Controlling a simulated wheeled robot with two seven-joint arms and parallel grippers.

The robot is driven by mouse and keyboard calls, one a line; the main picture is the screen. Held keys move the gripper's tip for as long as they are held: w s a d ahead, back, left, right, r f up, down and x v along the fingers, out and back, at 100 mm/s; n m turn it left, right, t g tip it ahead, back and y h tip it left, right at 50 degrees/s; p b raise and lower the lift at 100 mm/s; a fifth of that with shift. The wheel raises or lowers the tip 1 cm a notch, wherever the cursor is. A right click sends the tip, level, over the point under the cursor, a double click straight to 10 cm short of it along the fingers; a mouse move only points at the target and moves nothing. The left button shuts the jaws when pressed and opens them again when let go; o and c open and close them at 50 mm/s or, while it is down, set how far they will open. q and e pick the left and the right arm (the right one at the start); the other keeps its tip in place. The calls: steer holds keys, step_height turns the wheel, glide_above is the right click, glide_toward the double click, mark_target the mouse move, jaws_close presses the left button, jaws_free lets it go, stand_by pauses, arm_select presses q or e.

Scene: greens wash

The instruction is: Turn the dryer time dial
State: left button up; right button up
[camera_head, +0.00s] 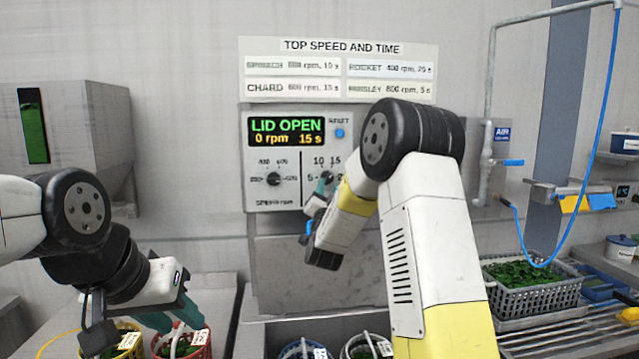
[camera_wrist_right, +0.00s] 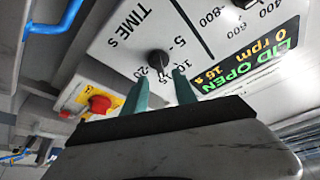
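The dryer control panel (camera_head: 273,190) is on the wall, and its display (camera_head: 286,131) reads "LID OPEN, 0 rpm, 15 s". The dark time dial (camera_wrist_right: 158,62) shows in the right wrist view among the marks 5, 10, 15 and 20. In the head view the dial (camera_head: 327,177) is partly hidden by my right gripper (camera_head: 320,190). In the wrist view my right gripper (camera_wrist_right: 161,82) is open, its two teal fingers apart, with the dial just past and between the fingertips. I cannot tell whether they touch it. My left gripper (camera_head: 172,315) appears open, over the baskets at lower left.
The speed dial (camera_head: 273,179) sits left of the time dial, and a blue button (camera_head: 340,133) is above. A red knob (camera_wrist_right: 100,104) shows in the wrist view. Yellow (camera_head: 128,346) and red (camera_head: 195,347) baskets stand below my left gripper. A grey crate of greens (camera_head: 530,297) is at right.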

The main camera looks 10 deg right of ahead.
mark_target(329, 179)
steer(key=shift+x, duration=2.3)
jaws_close()
